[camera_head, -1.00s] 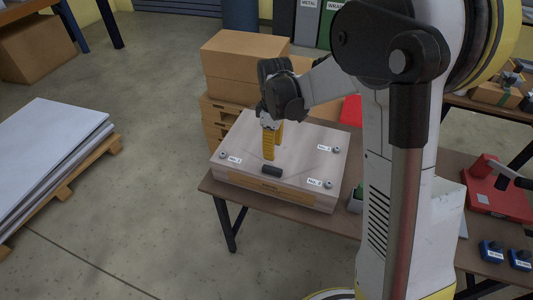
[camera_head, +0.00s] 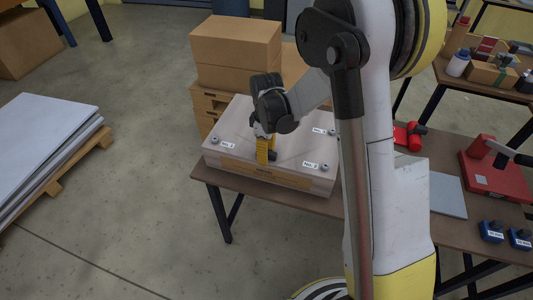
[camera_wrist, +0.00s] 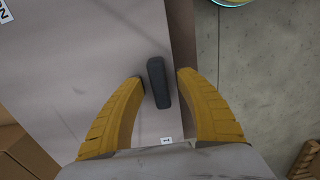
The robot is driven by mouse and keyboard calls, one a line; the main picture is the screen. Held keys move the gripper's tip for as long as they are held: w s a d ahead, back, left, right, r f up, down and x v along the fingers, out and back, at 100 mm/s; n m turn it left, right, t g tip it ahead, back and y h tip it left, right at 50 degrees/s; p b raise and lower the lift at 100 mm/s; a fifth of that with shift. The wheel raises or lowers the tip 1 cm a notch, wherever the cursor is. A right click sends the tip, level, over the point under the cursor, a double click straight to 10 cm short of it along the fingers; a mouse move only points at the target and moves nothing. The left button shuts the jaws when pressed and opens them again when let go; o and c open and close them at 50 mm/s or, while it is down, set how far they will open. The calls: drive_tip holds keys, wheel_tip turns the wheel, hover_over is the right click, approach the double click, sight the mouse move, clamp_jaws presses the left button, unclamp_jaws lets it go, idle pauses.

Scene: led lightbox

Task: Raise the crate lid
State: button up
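The crate (camera_head: 290,182) sits on the brown table, and its pale flat lid (camera_head: 232,124) lies closed on top with small labelled knobs near its corners. A short dark handle (camera_wrist: 159,82) stands on the lid near one edge; in the head view the handle (camera_head: 272,155) is partly hidden by a yellow finger. My gripper (camera_head: 265,150) is over the lid, pointing down. In the wrist view my gripper (camera_wrist: 162,80) is open, with one yellow finger on each side of the handle and small gaps visible. Whether the fingertips are level with the handle is hard to tell.
Cardboard boxes (camera_head: 235,50) are stacked behind the crate, close to my wrist. A red press (camera_head: 495,170) and blue blocks (camera_head: 491,231) are on the table at the right. White sheets on a pallet (camera_head: 45,145) lie on the floor at left.

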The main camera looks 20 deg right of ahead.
clamp_jaws()
